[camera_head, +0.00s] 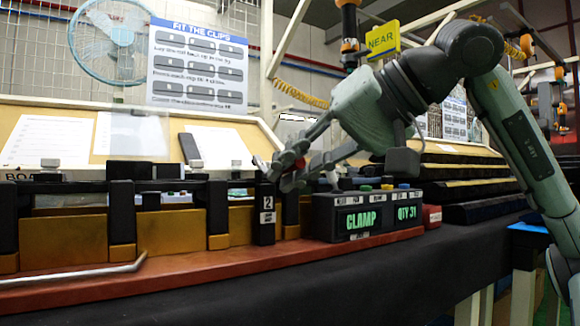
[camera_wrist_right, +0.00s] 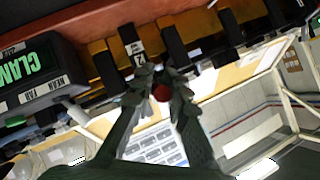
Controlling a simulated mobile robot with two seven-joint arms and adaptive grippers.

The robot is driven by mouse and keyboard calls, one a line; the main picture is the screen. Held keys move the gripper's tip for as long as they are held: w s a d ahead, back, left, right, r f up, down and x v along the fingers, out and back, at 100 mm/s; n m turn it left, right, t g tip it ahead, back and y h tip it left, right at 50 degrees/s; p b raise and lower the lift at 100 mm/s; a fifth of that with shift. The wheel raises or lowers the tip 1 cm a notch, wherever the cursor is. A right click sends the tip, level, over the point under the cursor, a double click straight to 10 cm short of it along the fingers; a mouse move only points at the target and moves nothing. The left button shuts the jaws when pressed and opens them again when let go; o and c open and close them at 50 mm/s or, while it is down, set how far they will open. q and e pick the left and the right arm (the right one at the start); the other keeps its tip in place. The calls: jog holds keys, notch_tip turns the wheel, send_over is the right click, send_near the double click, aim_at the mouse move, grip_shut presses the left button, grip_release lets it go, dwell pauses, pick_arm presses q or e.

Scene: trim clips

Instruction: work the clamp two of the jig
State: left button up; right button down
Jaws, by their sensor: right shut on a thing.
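Clamp two (camera_head: 265,212) is a black upright post with a white "2" label on the front of the jig (camera_head: 170,230). The post also shows in the wrist view (camera_wrist_right: 131,42). A red knob (camera_head: 300,163) sits at the top of the clamp, and it shows as a red ball in the wrist view (camera_wrist_right: 161,92). My right gripper (camera_head: 284,172) comes in from the right and is shut on the knob, with its fingers (camera_wrist_right: 158,84) on both sides of it. The fingers hide part of the knob and its lever. My left gripper is not in view.
A black display box (camera_head: 362,216) reading "CLAMP" and "QTY 31" stands just right of the clamp. A grey bent rod (camera_head: 80,273) lies along the jig's red base at the left. Sloped paper boards (camera_head: 60,115) rise behind. The dark front table (camera_head: 330,285) is clear.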

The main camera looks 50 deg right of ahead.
jog(key=shift+w+d+f, duration=0.1)
jog(key=shift+d+f, duration=0.1)
jog(key=shift+d, duration=0.05)
jog(key=c, duration=2)
grip_release()
jog(key=o, duration=0.5)
jog(key=shift+w+d+f, duration=0.1)
jog(key=shift+d, duration=0.1)
jog(key=shift+a, duration=0.1)
jog(key=shift+s, duration=0.2)
jog(key=v, duration=1.1)
jog(key=shift+s+r, duration=0.3)
